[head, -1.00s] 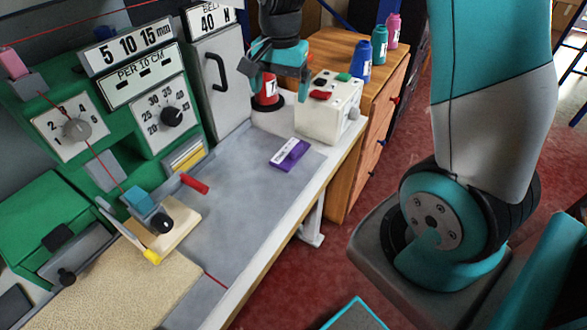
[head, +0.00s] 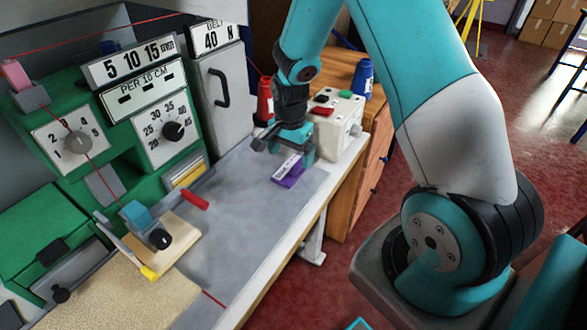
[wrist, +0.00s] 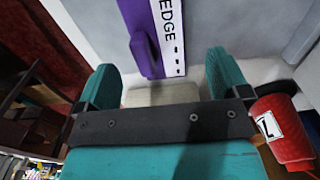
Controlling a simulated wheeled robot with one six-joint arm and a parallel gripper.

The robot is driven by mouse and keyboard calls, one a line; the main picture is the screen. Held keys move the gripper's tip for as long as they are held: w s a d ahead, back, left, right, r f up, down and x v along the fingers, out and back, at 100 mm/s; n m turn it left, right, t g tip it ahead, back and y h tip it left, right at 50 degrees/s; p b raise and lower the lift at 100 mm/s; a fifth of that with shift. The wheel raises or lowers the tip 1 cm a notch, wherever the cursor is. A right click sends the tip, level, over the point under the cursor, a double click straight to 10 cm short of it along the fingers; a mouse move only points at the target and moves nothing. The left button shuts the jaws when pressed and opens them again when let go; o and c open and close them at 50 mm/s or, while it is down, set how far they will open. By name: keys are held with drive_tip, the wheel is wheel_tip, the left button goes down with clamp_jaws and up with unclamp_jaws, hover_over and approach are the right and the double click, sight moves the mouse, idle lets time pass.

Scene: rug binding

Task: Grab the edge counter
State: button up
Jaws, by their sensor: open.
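The edge counter (head: 291,179) is a small purple block with a white label, lying on the grey bench top in the head view. In the wrist view the edge counter (wrist: 139,22) shows its "EDGE" label and a purple knob, at the top middle. My gripper (head: 287,150) is above and just behind it in the head view, pointing down and hiding part of it. In the wrist view my gripper (wrist: 163,68) has its two teal fingers wide apart, with the counter's near end in line with the gap. Nothing is held. Contact cannot be told.
A white box with coloured buttons (head: 338,118) stands right behind my gripper. A red spool (head: 264,103) is to its left, and shows close in the wrist view (wrist: 283,130). A red-handled lever (head: 194,199) is on the left. The bench between (head: 235,215) is clear.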

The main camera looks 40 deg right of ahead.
sight(292, 163)
drive_tip(key=f, duration=0.4)
drive_tip(key=shift+d, duration=0.2)
drive_tip(key=c, duration=1)
drive_tip(key=shift+c, duration=0.2)
